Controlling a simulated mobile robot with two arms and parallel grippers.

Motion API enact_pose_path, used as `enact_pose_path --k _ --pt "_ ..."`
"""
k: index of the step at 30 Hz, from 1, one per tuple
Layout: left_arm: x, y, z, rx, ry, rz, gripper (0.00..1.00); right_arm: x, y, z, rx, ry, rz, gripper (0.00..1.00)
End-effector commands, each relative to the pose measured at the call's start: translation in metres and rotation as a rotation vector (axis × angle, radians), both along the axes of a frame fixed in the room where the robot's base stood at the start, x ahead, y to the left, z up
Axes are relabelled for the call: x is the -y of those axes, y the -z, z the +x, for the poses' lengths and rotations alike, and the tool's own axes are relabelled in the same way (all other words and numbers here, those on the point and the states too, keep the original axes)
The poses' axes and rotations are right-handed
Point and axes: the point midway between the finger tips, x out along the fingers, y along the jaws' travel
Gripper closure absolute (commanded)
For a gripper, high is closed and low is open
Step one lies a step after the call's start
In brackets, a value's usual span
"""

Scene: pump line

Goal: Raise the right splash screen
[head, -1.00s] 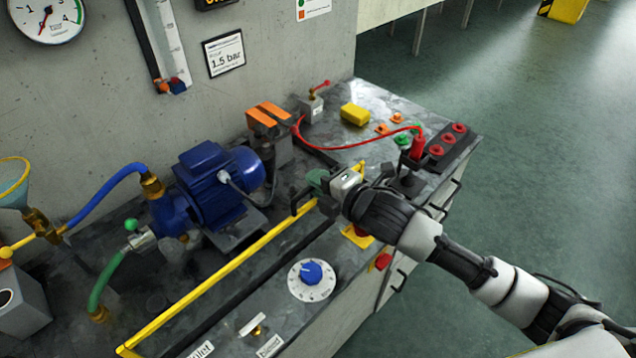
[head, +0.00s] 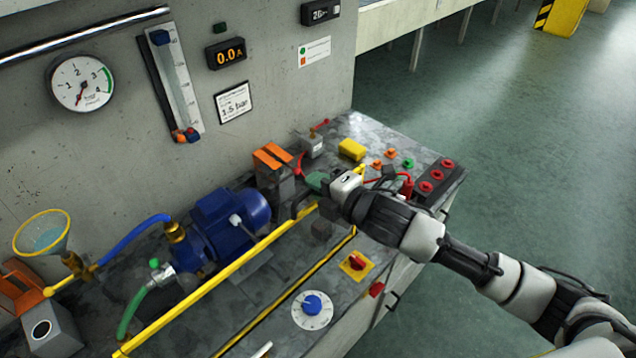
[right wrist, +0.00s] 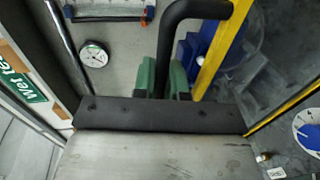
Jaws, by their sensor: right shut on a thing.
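The right splash screen shows as a yellow edge bar (head: 218,281) running slantwise in front of the blue pump motor. Its pane is clear and hard to make out. A black handle (right wrist: 176,45) sits at the bar's far end. My right gripper (head: 318,183), with green fingertips, is shut on this handle; the right wrist view shows the handle between the fingers. The bar stands apart from a yellow-and-black strip (head: 290,291) along the bench. The screen's exact tilt cannot be told. My left gripper is not in view.
The blue motor (head: 230,218) and a funnel (head: 43,235) stand behind the bar. A blue dial (head: 312,306) and a red switch (head: 355,263) are at the bench front. A yellow block (head: 351,149) and red sockets (head: 432,181) lie beyond my gripper.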

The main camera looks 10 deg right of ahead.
Motion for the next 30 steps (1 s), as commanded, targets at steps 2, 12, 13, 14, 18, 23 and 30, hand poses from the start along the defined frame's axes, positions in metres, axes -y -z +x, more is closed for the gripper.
enact_pose_path --k 2,12,13,14,18,23,30 --pt "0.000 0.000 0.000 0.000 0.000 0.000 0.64 0.000 -0.007 0.002 0.014 0.000 0.007 1.00" --pt "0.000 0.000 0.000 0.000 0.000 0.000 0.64 0.000 -0.006 0.002 0.013 0.000 0.006 0.63" --pt "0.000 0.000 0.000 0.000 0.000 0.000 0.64 0.000 -0.006 0.001 0.012 0.000 0.006 0.63" --pt "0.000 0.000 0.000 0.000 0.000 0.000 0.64 0.000 -0.006 0.001 0.011 0.000 0.005 0.63" --pt "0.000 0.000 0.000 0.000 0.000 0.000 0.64 0.001 -0.004 0.001 0.009 0.000 0.004 0.63" --pt "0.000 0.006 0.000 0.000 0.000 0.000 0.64 0.009 -0.005 -0.011 0.009 -0.001 0.003 0.63" --pt "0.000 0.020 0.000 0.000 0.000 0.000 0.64 0.035 -0.013 -0.051 0.009 -0.001 0.000 0.63"
